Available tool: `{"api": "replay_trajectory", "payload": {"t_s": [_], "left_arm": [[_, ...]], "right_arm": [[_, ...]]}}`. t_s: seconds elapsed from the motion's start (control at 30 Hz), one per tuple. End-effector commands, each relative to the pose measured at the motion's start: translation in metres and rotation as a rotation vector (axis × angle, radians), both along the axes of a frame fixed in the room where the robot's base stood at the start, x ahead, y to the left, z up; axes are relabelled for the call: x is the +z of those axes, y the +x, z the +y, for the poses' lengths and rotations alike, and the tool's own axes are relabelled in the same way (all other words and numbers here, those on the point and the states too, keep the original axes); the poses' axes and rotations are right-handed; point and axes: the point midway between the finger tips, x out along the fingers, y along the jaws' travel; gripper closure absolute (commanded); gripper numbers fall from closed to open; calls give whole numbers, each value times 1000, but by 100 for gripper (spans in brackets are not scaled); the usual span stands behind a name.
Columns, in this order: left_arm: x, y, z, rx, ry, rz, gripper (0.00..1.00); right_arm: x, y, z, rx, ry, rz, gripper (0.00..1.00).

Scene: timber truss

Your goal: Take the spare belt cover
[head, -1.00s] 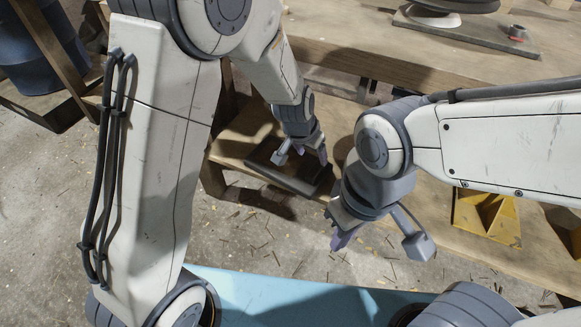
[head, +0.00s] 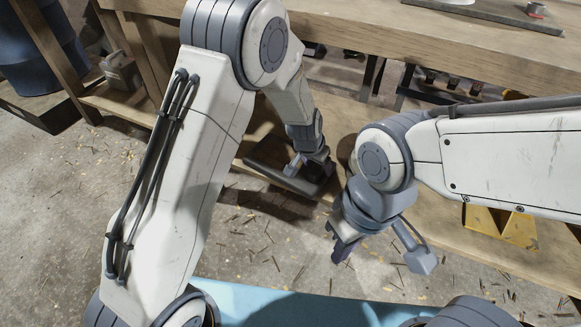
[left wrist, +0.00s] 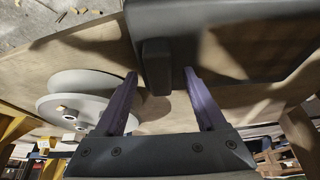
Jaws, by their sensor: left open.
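The belt cover is a flat dark grey slab (head: 262,153) on the low timber shelf, partly hidden by my left arm. In the left wrist view the cover (left wrist: 240,40) fills the upper right, with a short block-like grip (left wrist: 157,65) standing out from it. My left gripper (head: 316,170) is down at the cover. Its purple fingers (left wrist: 160,76) are open, one on each side of the grip, with a visible gap on both sides. My right gripper (head: 342,248) hangs empty in front of the shelf edge; its finger gap is unclear.
Pale grey stacked discs (left wrist: 85,98) lie left of the cover in the wrist view. Yellow angled blocks (head: 500,226) sit on the shelf at right. The timber bench top (head: 400,45) overhangs behind. A blue barrel (head: 35,45) stands far left. The littered concrete floor (head: 245,240) is open.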

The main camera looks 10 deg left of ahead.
Motion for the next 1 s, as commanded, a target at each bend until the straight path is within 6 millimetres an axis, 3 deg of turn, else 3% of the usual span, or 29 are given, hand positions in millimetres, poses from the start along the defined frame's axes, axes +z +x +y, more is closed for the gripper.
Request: {"api": "replay_trajectory", "payload": {"t_s": [0.13, 0.17, 0.3, 0.33, 0.37, 1.0], "left_arm": [[1, 0, 0, 0, 0, -1, 28], [1, 0, 0, 0, 0, -1, 31], [2, 0, 0, 0, 0, -1, 85], [2, 0, 0, 0, 0, -1, 96], [2, 0, 0, 0, 0, -1, 100], [2, 0, 0, 0, -1, -2, 100]], "right_arm": [[1, 0, 0, 0, 0, 0, 100], [1, 0, 0, 0, 0, 0, 100], [1, 0, 0, 0, 0, 0, 100], [1, 0, 0, 0, 0, 0, 100], [1, 0, 0, 0, 0, 0, 100], [1, 0, 0, 0, 0, 0, 100]]}}
